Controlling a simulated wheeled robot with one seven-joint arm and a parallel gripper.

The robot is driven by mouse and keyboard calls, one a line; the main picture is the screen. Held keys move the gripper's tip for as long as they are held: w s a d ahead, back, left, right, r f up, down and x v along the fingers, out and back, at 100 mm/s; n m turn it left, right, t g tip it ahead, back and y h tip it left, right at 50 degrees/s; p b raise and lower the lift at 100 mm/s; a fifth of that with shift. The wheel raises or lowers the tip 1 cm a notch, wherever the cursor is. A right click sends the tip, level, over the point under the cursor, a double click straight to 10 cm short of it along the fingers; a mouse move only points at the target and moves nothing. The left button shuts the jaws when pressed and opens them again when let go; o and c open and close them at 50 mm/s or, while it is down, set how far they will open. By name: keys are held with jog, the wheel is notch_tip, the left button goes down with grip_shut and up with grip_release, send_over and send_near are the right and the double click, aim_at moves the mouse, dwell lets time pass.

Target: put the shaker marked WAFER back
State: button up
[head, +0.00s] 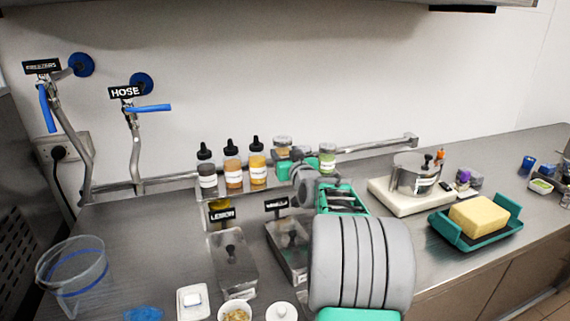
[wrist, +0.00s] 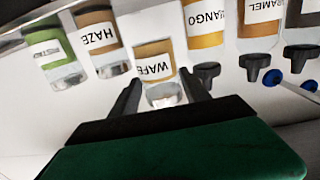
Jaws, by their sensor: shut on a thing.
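The shaker marked WAFER (wrist: 154,66) has a tan band with a white label and a pale end. It shows in the wrist view, where things appear upside down, between the two fingers of my gripper (wrist: 163,92). My gripper is shut on it. Whether the shaker touches the shelf is not clear.
In the wrist view a HAZE-marked jar (wrist: 97,45) and a green-labelled jar (wrist: 54,55) stand on one side, a MANGO bottle (wrist: 203,30) close on the other.

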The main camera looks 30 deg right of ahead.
jog(key=shift+w+d+f, duration=0.35)
jog(key=shift+w+f, duration=0.3)
jog(key=shift+f, duration=0.05)
jog(key=f, duration=0.3)
jog(key=shift+w+d+f+p, duration=0.15)
jog(key=shift+w+f+p, duration=0.05)
jog(key=shift+f+p, duration=0.15)
jog(key=shift+f, duration=0.25)
jog(key=o, duration=1.3)
jog(key=shift+c, duration=0.2)
jog(key=shift+r, duration=0.1)
jog(key=shift+r, duration=0.25)
jog(key=b+v, duration=0.2)
jog(key=v, duration=1)
jog(key=shift+f+b, duration=0.2)
jog(key=shift+b, duration=0.1)
